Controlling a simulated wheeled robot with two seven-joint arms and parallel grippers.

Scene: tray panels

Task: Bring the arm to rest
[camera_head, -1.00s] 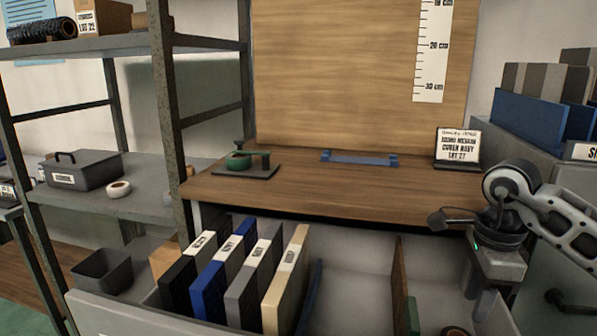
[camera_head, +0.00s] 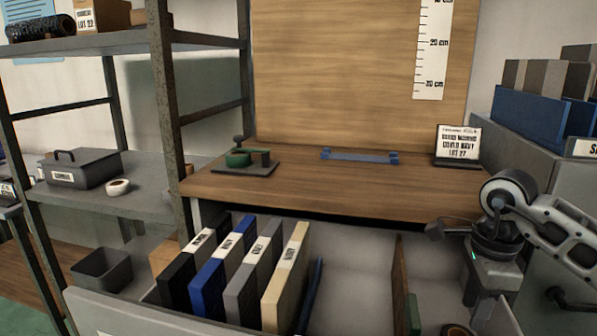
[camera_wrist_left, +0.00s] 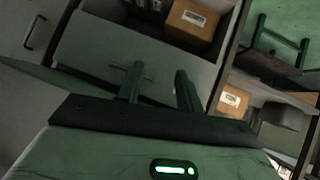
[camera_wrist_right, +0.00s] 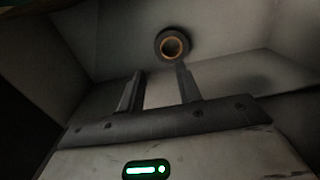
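My right gripper (camera_head: 487,292) hangs low at the right of the head view, over the right end of the open drawer, its fingers partly hard to make out. In the right wrist view its two fingers (camera_wrist_right: 160,88) stand apart with nothing between them. A dark roll with an orange core (camera_wrist_right: 173,45) lies beyond them. My left gripper is outside the head view. In the left wrist view its fingers (camera_wrist_left: 160,88) stand apart and empty, facing a grey bin with a cardboard box (camera_wrist_left: 192,22).
The open drawer (camera_head: 350,270) holds upright black, blue, grey and cream panels (camera_head: 285,275) and a brown divider (camera_head: 400,285). On the wooden worktop (camera_head: 330,185) are a green fixture (camera_head: 245,160), a blue bracket (camera_head: 360,156) and a sign (camera_head: 457,146). Metal shelves (camera_head: 170,120) stand left.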

